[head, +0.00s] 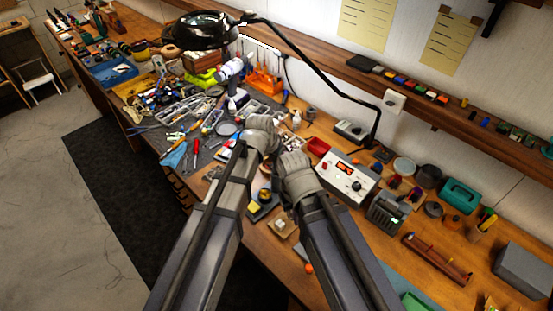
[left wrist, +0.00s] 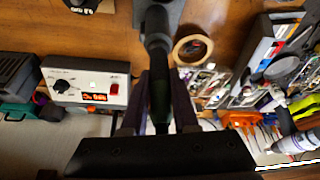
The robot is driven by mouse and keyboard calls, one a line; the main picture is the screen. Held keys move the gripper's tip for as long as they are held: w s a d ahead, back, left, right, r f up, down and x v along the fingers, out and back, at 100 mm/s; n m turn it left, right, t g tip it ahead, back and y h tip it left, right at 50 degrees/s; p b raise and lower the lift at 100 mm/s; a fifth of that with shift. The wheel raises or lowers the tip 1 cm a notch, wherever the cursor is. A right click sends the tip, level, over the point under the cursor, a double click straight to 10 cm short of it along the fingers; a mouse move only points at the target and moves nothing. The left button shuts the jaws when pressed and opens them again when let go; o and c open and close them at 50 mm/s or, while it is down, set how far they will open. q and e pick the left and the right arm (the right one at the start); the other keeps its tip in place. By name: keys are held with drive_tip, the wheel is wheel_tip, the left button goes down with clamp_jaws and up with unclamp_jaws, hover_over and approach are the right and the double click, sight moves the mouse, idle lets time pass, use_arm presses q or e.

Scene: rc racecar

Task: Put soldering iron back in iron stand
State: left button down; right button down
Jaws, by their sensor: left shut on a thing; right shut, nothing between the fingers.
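My left gripper (head: 264,128) is over the middle of the bench, its fingers hidden in the head view. In the left wrist view its two dark fingers (left wrist: 160,88) are shut on a dark handle, which looks like the soldering iron (left wrist: 157,45). The iron runs from between the fingers to the top edge, where a grey shape meets it; I cannot tell whether that is the stand. In the head view a dark base with a yellow patch (head: 264,195), possibly the iron stand, lies between my forearms. My right gripper (head: 290,162) is shut and empty, close beside the left one.
A white soldering station (head: 345,178) with a red display stands right of my grippers; it also shows in the left wrist view (left wrist: 85,82). A tape ring (left wrist: 193,48) lies near the held iron. Tools crowd the bench at left, under a magnifier lamp (head: 203,30).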

use_arm(q)
drive_tip(key=shift+f, duration=0.15)
drive_tip(key=shift+c, duration=1)
unclamp_jaws()
drive_tip(key=p+v, duration=0.8)
drive_tip(key=v, duration=0.1)
drive_tip(key=shift+w, duration=0.3)
idle(0.4)
drive_tip(key=shift+d, duration=0.1)
idle(0.7)
